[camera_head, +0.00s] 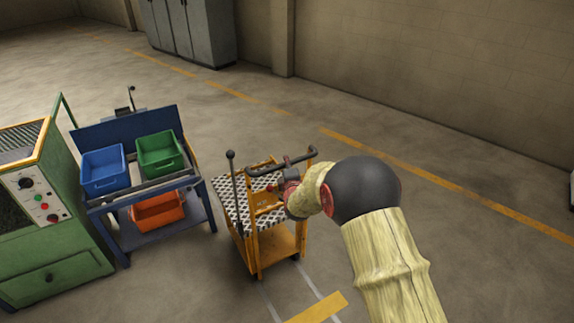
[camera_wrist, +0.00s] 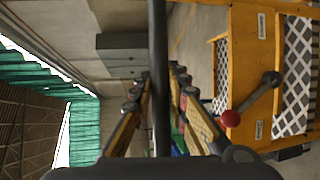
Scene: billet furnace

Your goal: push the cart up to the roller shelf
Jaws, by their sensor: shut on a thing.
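The cart (camera_head: 285,243) is orange, with a black-and-white patterned top and a lower shelf. It stands upright on the floor in the middle of the head view. Its frame (camera_wrist: 244,65) fills the right of the wrist view. My gripper (camera_head: 290,180) is at the cart's black handle bar (camera_head: 265,168). In the wrist view my two fingers (camera_wrist: 160,80) lie on either side of this bar, shut on it. My forearm and wrist hide part of the cart's right side. I cannot make out a roller shelf for certain.
A blue stand (camera_head: 130,128) with blue, green and orange bins is left of the cart, with a narrow gap between. A green machine (camera_head: 55,240) stands farther left. Grey lockers (camera_head: 190,30) stand at the back wall. Floor behind the cart is clear, with yellow lines (camera_head: 420,180).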

